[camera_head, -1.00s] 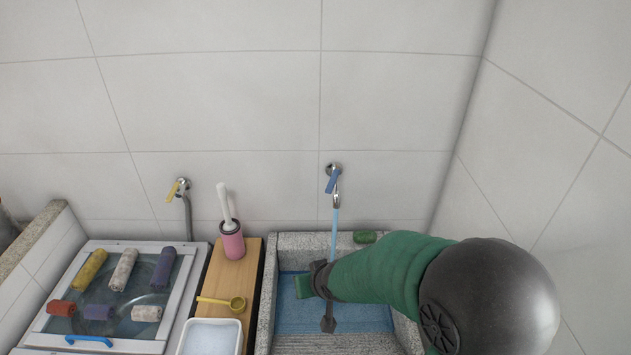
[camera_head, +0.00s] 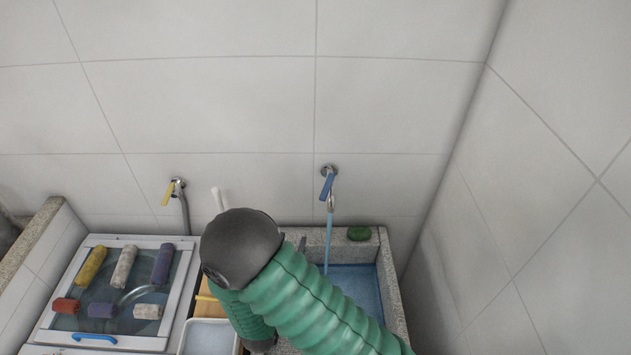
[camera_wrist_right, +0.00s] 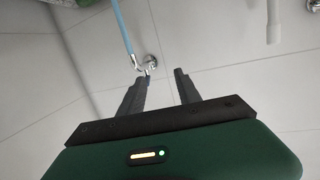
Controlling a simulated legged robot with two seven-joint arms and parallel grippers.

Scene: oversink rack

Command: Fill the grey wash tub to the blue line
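The grey stone wash tub (camera_head: 394,300) stands at the lower middle of the head view, partly hidden by my right arm. Pale blue water (camera_head: 356,285) shows in it; I cannot make out a blue line. The wall tap with the blue lever (camera_head: 327,186) is above the tub, and a light blue stream (camera_head: 328,237) falls from it. In the right wrist view my right gripper (camera_wrist_right: 160,76) has its two fingers apart with nothing held; the tap (camera_wrist_right: 149,64) appears beyond the fingertips. In the head view my arm mostly hides that gripper. My left gripper is out of view.
A yellow-lever tap (camera_head: 171,191) is on the wall to the left. A framed basin (camera_head: 43,318) bears several rolled cloths. A white tray (camera_head: 207,338) stands beside my arm. A green sponge-like piece (camera_head: 359,233) lies on the tub's back rim. A white brush handle rises behind my elbow.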

